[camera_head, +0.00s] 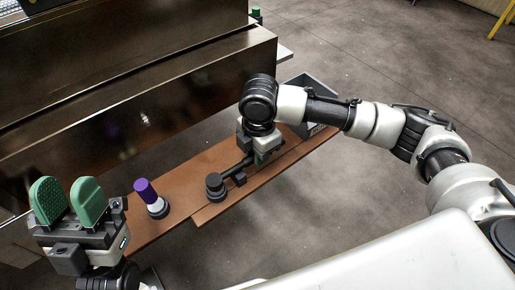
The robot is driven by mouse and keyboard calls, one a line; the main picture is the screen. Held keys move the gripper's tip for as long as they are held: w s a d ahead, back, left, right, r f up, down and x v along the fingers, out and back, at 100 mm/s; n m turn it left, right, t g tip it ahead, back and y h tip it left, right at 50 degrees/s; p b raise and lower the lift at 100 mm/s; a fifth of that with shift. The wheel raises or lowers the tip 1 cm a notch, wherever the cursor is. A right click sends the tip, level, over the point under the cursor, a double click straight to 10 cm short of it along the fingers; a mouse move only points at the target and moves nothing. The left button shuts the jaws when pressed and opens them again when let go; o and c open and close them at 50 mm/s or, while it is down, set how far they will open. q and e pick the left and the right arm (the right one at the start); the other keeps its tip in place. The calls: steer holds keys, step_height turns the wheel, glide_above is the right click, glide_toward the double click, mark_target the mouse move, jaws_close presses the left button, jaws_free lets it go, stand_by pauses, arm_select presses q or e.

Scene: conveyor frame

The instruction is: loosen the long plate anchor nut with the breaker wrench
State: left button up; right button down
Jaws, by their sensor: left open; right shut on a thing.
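The breaker wrench (227,175) is dark, with a round head over the brown plank at the centre. My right gripper (262,157) points down and is shut on the wrench's far end, above the plank. Whether the head is seated on something cannot be told. I cannot make out the long plate anchor nut; the wrench may hide it. My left gripper (69,206) is at the lower left, its green fingers pointing up, apart and empty.
The brown plank (190,180) runs along a dark metal conveyor frame (150,105). A purple-topped tool (147,191) stands tilted on it at left. A grey bin (318,84) lies beyond my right gripper. Open grey floor is at the right.

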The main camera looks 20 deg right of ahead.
steer(key=shift+r+p, duration=0.75)
steer(key=shift+p, duration=0.15)
steer(key=shift+r+p, duration=0.25)
steer(key=shift+p, duration=0.05)
step_height(320, 180, up, 2)
steer(key=p, duration=0.3)
arm_select(q)
steer(key=w+f+g+y, duration=0.2)
steer(key=w+f+g, duration=0.1)
steer(key=f+g, duration=0.3)
steer(key=w+f+g+y, duration=0.3)
steer(key=f+g, duration=0.4)
steer(key=g, duration=0.2)
steer(key=shift+w+a+f, duration=0.15)
steer(key=shift+w+a, duration=0.25)
steer(key=shift+a, duration=0.05)
arm_select(e)
steer(key=shift+r, duration=0.1)
